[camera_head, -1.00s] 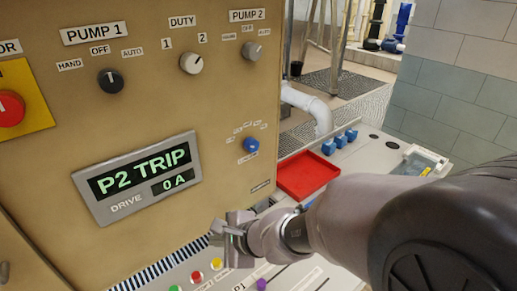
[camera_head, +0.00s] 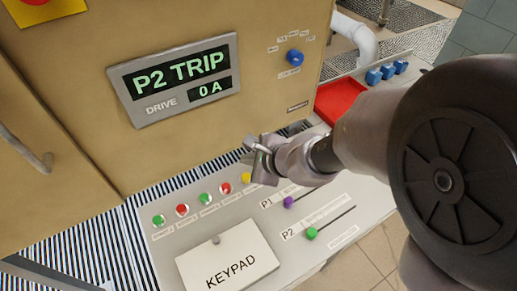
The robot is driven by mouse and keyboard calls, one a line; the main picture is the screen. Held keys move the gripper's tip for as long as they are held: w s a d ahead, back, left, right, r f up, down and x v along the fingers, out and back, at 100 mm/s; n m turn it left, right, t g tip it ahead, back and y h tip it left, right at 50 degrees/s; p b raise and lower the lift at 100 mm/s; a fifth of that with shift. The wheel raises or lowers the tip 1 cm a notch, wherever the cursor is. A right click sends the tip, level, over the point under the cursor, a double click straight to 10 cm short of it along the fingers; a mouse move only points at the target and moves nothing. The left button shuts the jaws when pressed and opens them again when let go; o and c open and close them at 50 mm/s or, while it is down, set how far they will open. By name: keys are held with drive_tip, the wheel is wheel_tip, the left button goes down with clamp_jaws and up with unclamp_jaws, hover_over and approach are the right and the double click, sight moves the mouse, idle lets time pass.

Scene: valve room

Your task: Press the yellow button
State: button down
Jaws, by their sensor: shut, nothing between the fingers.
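The yellow button (camera_head: 246,178) is the rightmost in a row of small round buttons on the sloping grey desk panel. It is partly hidden by my gripper (camera_head: 254,160), which is just above and to the right of it in the picture. My gripper is shut and empty. I cannot tell whether it touches the button. To the left in the same row are a red button (camera_head: 225,188), a green button (camera_head: 205,198), another red button (camera_head: 182,210) and another green button (camera_head: 159,220).
The tan cabinet with the "P2 TRIP" display (camera_head: 180,78) rises behind the row. In front are a keypad cover (camera_head: 228,258), a purple slider knob (camera_head: 289,202) and a green slider knob (camera_head: 311,233). A red tray (camera_head: 338,98) and blue blocks (camera_head: 387,71) lie at back right.

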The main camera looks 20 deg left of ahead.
sight(248, 173)
drive_tip(key=shift+f+b, duration=1.85)
drive_tip(key=shift+f, duration=0.35)
drive_tip(key=shift+f, duration=0.15)
drive_tip(key=shift+f+b, duration=0.25)
drive_tip(key=shift+b, duration=0.35)
drive_tip(key=shift+f+b, duration=0.5)
drive_tip(key=shift+b, duration=0.05)
idle(0.4)
idle(0.4)
drive_tip(key=shift+r+p, duration=0.65)
drive_tip(key=shift+r, duration=0.25)
wheel_tip(248, 173, up, 5)
drive_tip(key=p, duration=0.4)
drive_tip(key=shift+r, duration=0.1)
